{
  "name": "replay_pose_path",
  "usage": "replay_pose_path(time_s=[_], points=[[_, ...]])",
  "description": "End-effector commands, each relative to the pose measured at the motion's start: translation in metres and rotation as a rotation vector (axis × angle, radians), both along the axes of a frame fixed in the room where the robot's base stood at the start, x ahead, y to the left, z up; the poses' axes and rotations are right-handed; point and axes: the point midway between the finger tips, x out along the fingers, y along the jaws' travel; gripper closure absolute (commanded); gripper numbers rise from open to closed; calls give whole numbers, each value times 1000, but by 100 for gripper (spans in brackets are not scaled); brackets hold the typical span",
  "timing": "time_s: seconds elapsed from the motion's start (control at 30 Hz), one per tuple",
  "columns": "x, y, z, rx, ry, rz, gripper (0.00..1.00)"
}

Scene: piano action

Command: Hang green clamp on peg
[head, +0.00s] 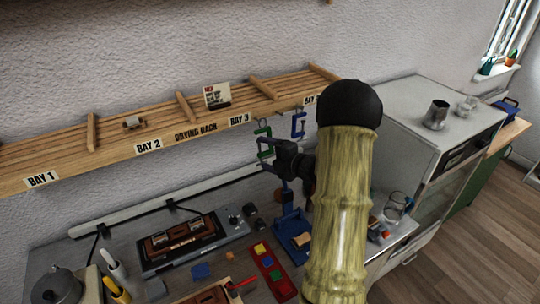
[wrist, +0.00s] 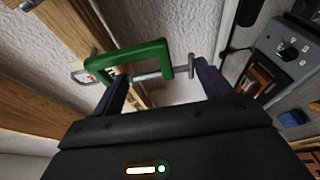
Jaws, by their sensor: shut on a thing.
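The green clamp (head: 264,139) is a C-shaped clamp with a silver screw, just below the front edge of the drying rack (head: 195,133) near the BAY 3 label (head: 240,120). In the wrist view the green clamp (wrist: 140,53) lies across my fingertips. My gripper (head: 272,153) is shut on it; the wrist view shows my gripper (wrist: 160,82) with a dark finger on each side. A blue clamp (head: 299,124) hangs under the rack to the right. I cannot clearly make out a free peg or whether the green clamp touches one.
Below lies a crowded bench with a blue stand (head: 290,225), a red tray (head: 272,272), a black-and-brown device (head: 190,243) and a kettle (head: 60,284). A small sign (head: 217,96) stands on the rack. A white cabinet (head: 440,125) is at right.

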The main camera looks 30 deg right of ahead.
Motion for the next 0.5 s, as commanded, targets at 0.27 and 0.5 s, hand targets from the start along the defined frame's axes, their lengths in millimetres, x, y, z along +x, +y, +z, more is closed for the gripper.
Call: replay_pose_path(time_s=[0.27, 0.5], points=[[14, 2, 0, 1, 0, 3, 48], [25, 2, -5, 0, 0, 2, 48]])
